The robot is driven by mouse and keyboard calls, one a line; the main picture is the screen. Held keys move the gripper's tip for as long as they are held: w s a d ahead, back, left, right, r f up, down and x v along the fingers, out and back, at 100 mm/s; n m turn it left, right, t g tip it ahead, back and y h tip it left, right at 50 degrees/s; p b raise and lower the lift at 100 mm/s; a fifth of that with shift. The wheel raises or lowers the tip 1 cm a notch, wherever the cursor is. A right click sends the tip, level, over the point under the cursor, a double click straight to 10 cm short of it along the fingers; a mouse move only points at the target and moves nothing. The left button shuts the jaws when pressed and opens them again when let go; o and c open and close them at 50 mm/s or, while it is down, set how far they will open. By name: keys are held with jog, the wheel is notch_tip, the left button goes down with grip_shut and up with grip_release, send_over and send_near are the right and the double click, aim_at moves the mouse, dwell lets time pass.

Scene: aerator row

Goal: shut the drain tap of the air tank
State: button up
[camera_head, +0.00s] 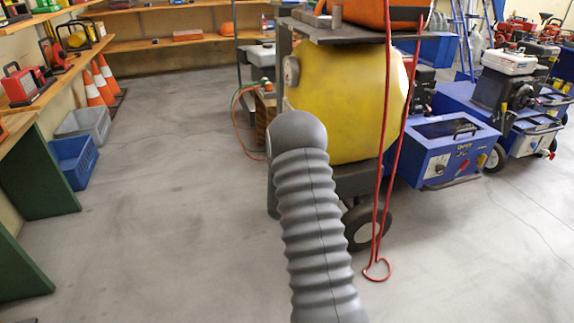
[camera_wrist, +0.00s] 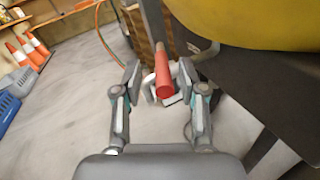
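The air tank is a big yellow drum (camera_head: 345,95) on a wheeled frame in the head view. Its yellow underside (camera_wrist: 265,22) fills the top right of the wrist view. The drain tap's red handle (camera_wrist: 163,78) shows below the tank in the wrist view, beside a short metal pipe (camera_wrist: 205,50). My gripper (camera_wrist: 158,78) is open, one finger on each side of the red handle, with gaps between. The tap and my gripper are hidden behind my grey arm in the head view.
A red hose (camera_head: 384,150) hangs down the tank's right side to the floor. A black wheel (camera_head: 368,228) stands below the tank. Blue machines (camera_head: 447,155) stand to the right. Crates (camera_head: 75,160) and cones (camera_head: 97,85) are at the left. The floor between is clear.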

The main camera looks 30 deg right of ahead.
jog(key=v, duration=1.2)
jog(key=shift+f, duration=0.1)
